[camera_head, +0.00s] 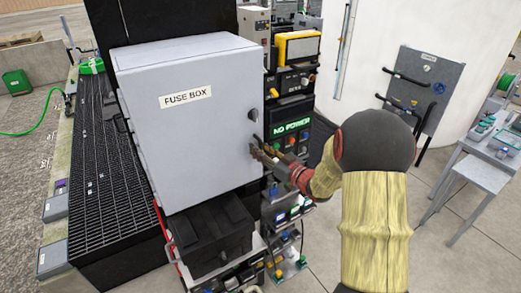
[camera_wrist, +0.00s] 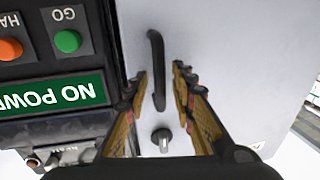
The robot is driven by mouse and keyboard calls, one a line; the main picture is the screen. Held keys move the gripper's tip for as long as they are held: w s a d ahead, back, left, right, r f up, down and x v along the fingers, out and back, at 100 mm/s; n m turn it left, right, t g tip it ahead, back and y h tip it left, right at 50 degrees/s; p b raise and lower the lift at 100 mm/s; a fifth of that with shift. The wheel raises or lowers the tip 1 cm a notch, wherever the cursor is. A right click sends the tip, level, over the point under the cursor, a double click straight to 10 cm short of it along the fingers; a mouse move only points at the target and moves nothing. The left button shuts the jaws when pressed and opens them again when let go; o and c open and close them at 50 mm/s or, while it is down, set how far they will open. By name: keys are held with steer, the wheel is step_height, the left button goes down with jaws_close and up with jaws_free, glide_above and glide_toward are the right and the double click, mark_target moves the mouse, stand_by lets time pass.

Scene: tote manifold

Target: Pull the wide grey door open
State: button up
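The wide grey door (camera_head: 205,125) is the front of a grey box labelled FUSE BOX; it looks shut. Its door face also fills the right of the wrist view (camera_wrist: 240,60). A black bar handle (camera_wrist: 154,45) stands on the door, with a round knob (camera_wrist: 162,138) near one end. My gripper (camera_head: 259,150) is at the door's right edge, by the handle. In the wrist view my gripper (camera_wrist: 160,73) is open, one finger on each side of the handle's lower part, with gaps visible. Whether the fingertips touch the door is unclear.
A control stack with a green NO POWER sign (camera_head: 291,125) stands close to the right of the box. A black case (camera_head: 212,232) sits beneath it. A grey panel with black handles (camera_head: 425,85) and a grey table (camera_head: 480,172) are at right. Floor at lower right is clear.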

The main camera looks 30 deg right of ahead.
steer(key=shift+c, duration=1.2)
jaws_close()
